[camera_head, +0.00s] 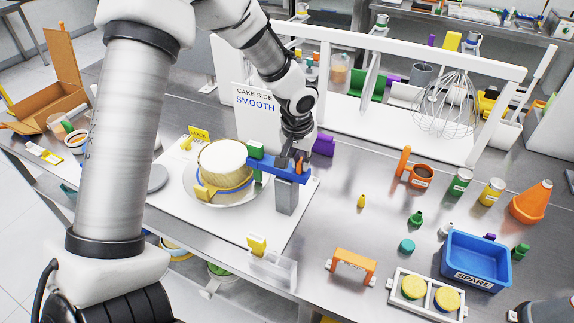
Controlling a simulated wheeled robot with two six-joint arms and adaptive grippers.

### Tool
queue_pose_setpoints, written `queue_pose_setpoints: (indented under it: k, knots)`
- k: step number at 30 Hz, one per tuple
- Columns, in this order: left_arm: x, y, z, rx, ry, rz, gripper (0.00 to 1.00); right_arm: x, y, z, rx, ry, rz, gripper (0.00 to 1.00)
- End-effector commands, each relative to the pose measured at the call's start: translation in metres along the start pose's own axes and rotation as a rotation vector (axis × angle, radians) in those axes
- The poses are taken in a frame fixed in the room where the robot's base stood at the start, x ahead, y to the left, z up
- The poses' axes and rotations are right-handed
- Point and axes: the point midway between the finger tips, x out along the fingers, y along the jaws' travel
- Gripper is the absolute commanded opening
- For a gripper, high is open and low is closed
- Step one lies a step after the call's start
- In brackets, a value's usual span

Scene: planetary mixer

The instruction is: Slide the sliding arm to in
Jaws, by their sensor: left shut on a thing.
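The sliding arm (266,166) is a blue bar on top of a grey post (287,198), to the right of a cake (224,163) on a round turntable (217,203). Green pieces (256,151) sit at the bar's left end, close to the cake's right side; I cannot tell whether they touch it. My left gripper (291,162) reaches down from above and is shut on the sliding arm near the post. Its fingers hide part of the bar. My right gripper is not in view.
A "CAKE SIDE SMOOTH" sign (255,104) stands behind the cake. A yellow LOCK tag (199,133) is at the back left. A purple block (324,145) is close behind the gripper. An orange bracket (353,265) and a blue SPARE bin (478,262) stand at the right.

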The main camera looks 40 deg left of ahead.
Motion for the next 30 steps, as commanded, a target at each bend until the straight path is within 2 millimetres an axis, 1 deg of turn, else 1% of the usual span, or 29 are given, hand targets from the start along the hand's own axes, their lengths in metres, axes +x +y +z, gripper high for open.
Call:
queue_pose_setpoints:
  k: [3,18,19,20,21,22,30]
  knots:
    - [0.001,-0.005,0.0,0.0,0.002,0.0,0.0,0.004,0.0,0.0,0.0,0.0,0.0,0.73]
    - [-0.001,-0.024,-0.001,0.0,0.004,0.001,0.0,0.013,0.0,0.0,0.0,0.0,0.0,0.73]
    - [-0.001,-0.024,-0.001,0.0,0.003,0.0,0.18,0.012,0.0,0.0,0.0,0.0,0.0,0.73]
    - [-0.001,-0.024,-0.001,0.0,0.003,0.0,0.28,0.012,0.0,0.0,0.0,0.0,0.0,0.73]
    - [-0.001,-0.024,-0.001,0.0,0.003,0.0,0.43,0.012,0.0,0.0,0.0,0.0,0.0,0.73]
    - [-0.001,-0.024,-0.001,0.0,0.003,0.0,0.5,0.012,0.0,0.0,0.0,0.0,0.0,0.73]
    - [-0.001,-0.024,0.0,0.0,0.001,0.0,0.5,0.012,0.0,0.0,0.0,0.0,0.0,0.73]
